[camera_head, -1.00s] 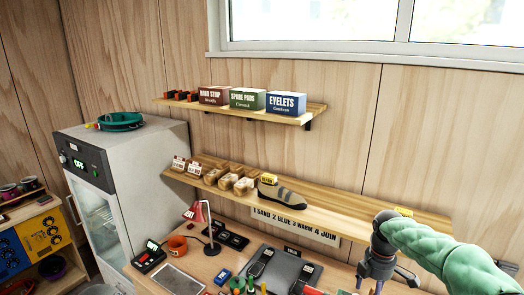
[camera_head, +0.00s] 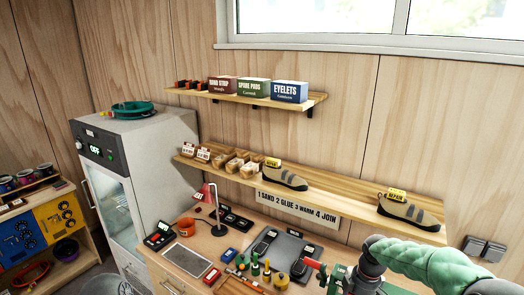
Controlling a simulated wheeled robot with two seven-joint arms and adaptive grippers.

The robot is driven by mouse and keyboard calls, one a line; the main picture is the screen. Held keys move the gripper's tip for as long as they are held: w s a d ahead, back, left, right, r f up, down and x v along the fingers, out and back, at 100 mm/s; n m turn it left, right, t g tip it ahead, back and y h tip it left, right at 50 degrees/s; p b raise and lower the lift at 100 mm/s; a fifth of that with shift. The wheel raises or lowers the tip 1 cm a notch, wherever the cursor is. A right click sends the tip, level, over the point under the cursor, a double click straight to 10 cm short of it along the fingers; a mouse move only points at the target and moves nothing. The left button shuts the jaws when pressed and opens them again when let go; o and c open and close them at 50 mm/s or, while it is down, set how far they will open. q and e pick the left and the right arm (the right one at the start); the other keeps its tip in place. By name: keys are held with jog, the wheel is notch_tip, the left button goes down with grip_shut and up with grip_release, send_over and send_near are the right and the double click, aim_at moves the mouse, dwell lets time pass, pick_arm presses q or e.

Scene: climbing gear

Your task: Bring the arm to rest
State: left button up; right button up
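My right arm, in a green padded sleeve, comes in from the lower right of the head view. My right gripper (camera_head: 362,284) points down over the right part of the workbench, at the bottom edge of the picture. Its fingers are partly cut off, and I cannot tell whether they are open or shut or hold anything. My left arm and gripper are out of view. A climbing shoe (camera_head: 408,212) with a yellow tag stands at the right end of the lower shelf (camera_head: 335,199), above and behind my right gripper. Another tagged shoe (camera_head: 287,178) stands mid-shelf.
An upper shelf (camera_head: 262,101) carries boxes. A fridge-like cabinet (camera_head: 150,137) stands left.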

jog(key=s+a+f+m+y, duration=0.1)
jog(key=s+a+f+m, duration=0.35)
jog(key=f, duration=0.45)
jog(key=s+a+f+m+y, duration=0.1)
jog(key=s+a+f+m, duration=0.25)
jog(key=a+f, duration=0.45)
jog(key=s+a+f+m+y, duration=0.1)
jog(key=s+a+f+m, duration=0.1)
jog(key=s+f+m, duration=0.55)
jog(key=s+a+f+m, duration=0.2)
jog(key=s+a+f, duration=0.15)
jog(key=s, duration=0.75)
notch_tip(320, 180, down, 19)
jog(key=w+n+b, duration=0.1)
jog(key=w+b, duration=0.1)
jog(key=b, duration=1.9)
jog(key=shift+a+r, duration=0.15)
jog(key=shift+a, duration=0.15)
jog(key=shift+n, duration=0.25)
